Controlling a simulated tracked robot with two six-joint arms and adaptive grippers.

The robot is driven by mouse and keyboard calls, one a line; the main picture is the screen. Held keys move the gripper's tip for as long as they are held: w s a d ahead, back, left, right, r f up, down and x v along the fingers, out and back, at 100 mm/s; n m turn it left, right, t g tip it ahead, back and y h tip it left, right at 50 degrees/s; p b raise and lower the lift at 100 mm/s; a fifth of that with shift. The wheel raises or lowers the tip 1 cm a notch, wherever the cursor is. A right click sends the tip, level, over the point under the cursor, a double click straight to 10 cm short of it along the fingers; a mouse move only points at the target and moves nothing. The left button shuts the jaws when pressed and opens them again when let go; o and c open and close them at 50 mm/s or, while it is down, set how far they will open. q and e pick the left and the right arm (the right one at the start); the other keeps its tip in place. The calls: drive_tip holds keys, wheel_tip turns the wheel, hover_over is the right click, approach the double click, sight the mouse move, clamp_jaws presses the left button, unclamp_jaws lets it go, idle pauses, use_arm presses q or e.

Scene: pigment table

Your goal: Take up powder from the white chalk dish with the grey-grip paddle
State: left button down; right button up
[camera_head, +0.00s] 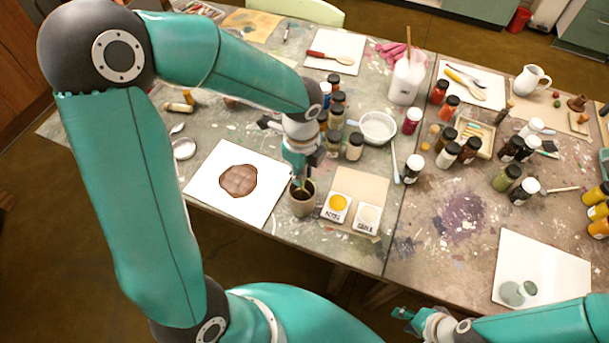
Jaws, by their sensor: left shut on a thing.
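The white chalk dish (368,216) sits on a tan board (372,182), beside a dish of yellow powder (338,204). Its pale powder shows from above, with a label on its front. My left gripper (302,174) points down over a brown cup (301,204), left of the dishes. It is shut on a thin tool, mostly hidden by the gripper, with its lower part at the cup's mouth. I cannot make out a grey grip, so I cannot tell if it is the paddle. My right gripper (405,317) is low, off the table's front edge; its fingers are too small to read.
A white sheet with a brown patch (206,188) lies left of the cup. Bottles (355,147) and a white bowl (378,127) stand behind the dishes. A light-handled tool (394,160) lies right of the board. A white board (560,280) with a glass piece (514,292) lies at right.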

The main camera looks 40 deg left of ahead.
use_arm(q)
wheel_tip(320, 180, up, 19)
idle(0.4)
